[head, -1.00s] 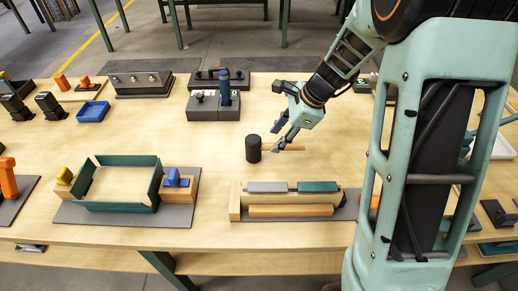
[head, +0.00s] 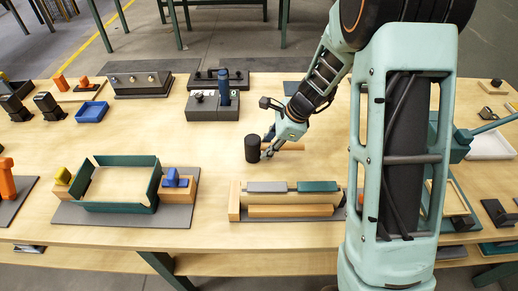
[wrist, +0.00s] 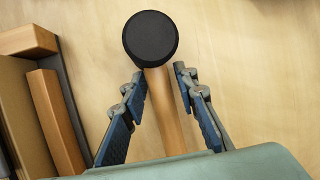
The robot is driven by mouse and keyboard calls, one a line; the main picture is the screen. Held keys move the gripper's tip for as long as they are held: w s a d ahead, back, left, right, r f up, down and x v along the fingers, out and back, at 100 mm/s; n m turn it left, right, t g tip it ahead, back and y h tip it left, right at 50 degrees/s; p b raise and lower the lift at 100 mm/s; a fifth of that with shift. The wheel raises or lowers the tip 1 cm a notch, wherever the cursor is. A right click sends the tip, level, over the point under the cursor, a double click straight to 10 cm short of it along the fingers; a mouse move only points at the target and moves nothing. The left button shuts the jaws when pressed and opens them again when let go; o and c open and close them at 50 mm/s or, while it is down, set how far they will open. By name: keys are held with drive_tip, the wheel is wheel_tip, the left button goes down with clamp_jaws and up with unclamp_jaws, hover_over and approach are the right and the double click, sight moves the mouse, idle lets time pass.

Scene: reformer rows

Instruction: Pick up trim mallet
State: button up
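The trim mallet lies on the bench, with a black cylindrical head (head: 252,149) and a light wooden handle (head: 292,146) reaching to the right. In the wrist view its black head (wrist: 150,39) is just beyond my fingertips and its handle (wrist: 168,105) runs back between my fingers. My gripper (head: 268,148) is low at the mallet, close to the head. In the wrist view my gripper (wrist: 158,80) is open, one finger on each side of the handle. A gap shows on both sides, narrower at the left fingertip. Part of the handle is hidden behind my gripper in the head view.
A wooden fixture with grey and green blocks (head: 318,187) stands in front of the mallet. A green-walled frame (head: 122,208) is to the left, and a grey block with a blue upright piece (head: 213,112) is behind. The bench left of the mallet head is clear.

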clamp_jaws()
drive_tip(key=shift+r, duration=0.1)
